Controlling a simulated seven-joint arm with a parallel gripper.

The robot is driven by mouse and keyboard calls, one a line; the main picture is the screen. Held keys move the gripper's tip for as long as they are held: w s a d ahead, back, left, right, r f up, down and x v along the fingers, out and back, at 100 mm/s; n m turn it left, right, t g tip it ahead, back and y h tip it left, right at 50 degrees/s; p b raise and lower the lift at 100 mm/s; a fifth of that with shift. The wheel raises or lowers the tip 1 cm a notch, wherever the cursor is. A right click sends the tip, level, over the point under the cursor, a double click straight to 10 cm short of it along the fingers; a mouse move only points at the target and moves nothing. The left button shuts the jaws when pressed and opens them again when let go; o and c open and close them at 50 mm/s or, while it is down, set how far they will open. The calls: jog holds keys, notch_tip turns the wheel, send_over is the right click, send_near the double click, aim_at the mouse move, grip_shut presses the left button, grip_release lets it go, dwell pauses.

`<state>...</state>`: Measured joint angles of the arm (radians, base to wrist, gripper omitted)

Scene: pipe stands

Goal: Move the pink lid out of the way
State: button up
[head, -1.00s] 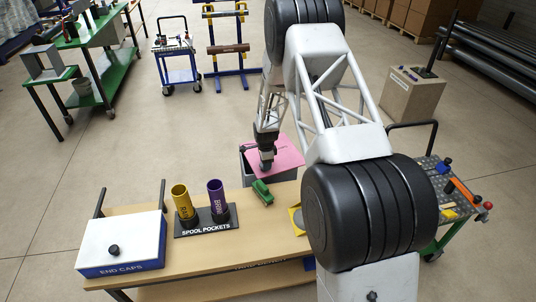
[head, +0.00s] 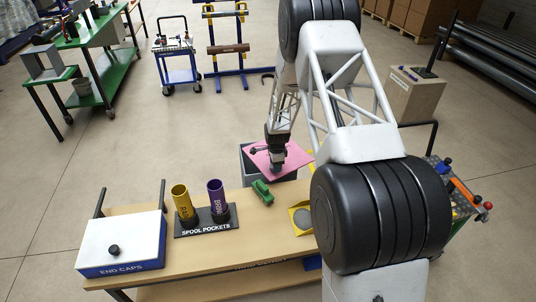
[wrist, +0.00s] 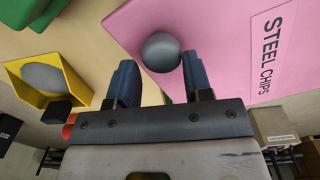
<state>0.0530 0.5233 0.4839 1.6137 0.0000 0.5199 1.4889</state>
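The pink lid (head: 292,157) lies at the far edge of the wooden bench, over a grey bin (head: 247,164). It sits askew, so part of the bin's left side shows. In the wrist view the pink lid (wrist: 226,45) carries a "STEEL CHIPS" label and a round grey knob (wrist: 161,52).
A green object (head: 262,192) lies on the bench (head: 240,235) near the lid. A yellow holder (head: 300,217) is at right, partly hidden by my arm. The spool pockets (head: 207,222) hold a yellow and a purple tube. The white end caps box (head: 122,242) is at left.

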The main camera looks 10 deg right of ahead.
jog(key=shift+s+d, duration=0.15)
jog(key=shift+d, duration=0.1)
dwell(0.3)
jog(key=shift+s+d, duration=0.3)
jog(key=shift+d, duration=1.25)
jog(key=shift+s+d, duration=0.25)
jog(key=shift+d, duration=1.3)
jog(key=shift+s+d, duration=0.3)
jog(key=shift+d, duration=1.25)
jog(key=shift+d, duration=0.1)
jog(key=shift+s+d, duration=0.15)
jog(key=shift+d, duration=1.4)
jog(key=shift+s+d, duration=0.2)
jog(key=shift+d, duration=1.4)
jog(key=shift+s+d, duration=0.15)
jog(key=shift+d, duration=1.4)
jog(key=shift+d, duration=0.2)
jog(key=shift+s+d, duration=0.15)
jog(key=shift+d, duration=1.4)
jog(key=shift+s+d, duration=0.15)
jog(key=shift+d, duration=1.4)
jog(key=shift+s+d, duration=0.15)
jog(key=shift+d, duration=1.4)
